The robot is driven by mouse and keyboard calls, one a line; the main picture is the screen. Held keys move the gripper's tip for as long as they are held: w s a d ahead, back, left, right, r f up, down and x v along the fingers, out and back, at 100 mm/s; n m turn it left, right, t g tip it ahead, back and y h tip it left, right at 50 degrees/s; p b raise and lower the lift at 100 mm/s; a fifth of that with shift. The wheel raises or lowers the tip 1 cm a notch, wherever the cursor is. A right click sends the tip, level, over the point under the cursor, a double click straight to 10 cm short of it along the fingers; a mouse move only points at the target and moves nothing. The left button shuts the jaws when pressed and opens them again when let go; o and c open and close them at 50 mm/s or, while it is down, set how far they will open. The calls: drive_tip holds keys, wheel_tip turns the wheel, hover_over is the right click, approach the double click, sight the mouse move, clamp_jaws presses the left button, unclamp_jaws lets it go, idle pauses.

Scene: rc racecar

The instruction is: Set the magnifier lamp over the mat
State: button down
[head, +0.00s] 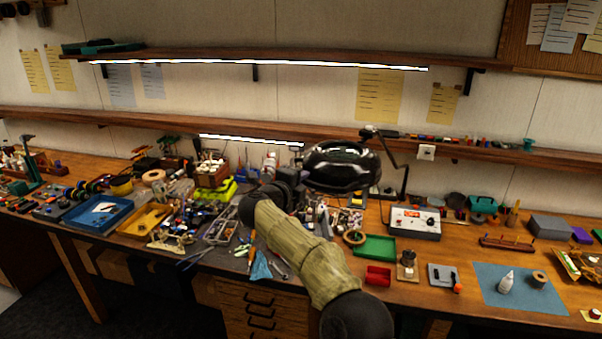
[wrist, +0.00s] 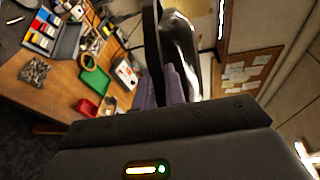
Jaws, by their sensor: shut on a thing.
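The magnifier lamp (head: 342,168) has a glossy black round head and hangs above the middle of the workbench on a thin jointed arm. My gripper (head: 300,178) is shut on the left side of the lamp head. In the wrist view, my gripper's fingers (wrist: 166,86) pinch the rim of the lamp head (wrist: 182,45), which stands edge-on there. A flat blue mat (head: 490,284) lies at the right front of the bench, well to the right of the lamp. My arm hides part of the bench below the lamp.
A white bottle (head: 506,282) and a brown roll (head: 539,279) stand on the blue mat. Below the lamp are a green tray (head: 375,248), a red bin (head: 378,276) and a white control box (head: 414,222). Dense tools cover the left bench. The lower shelf (head: 240,125) runs behind the lamp.

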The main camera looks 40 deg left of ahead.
drive_tip(key=shift+a+r, duration=0.1)
drive_tip(key=shift+r, duration=0.1)
drive_tip(key=c, duration=1.6)
unclamp_jaws()
drive_tip(key=shift+s, duration=0.15)
drive_tip(key=shift+o, duration=0.6)
drive_tip(key=shift+s, duration=0.15)
drive_tip(key=b+v, duration=0.8)
drive_tip(key=v, duration=0.9)
drive_tip(key=shift+s+f, duration=0.1)
drive_tip(key=shift+f, duration=0.05)
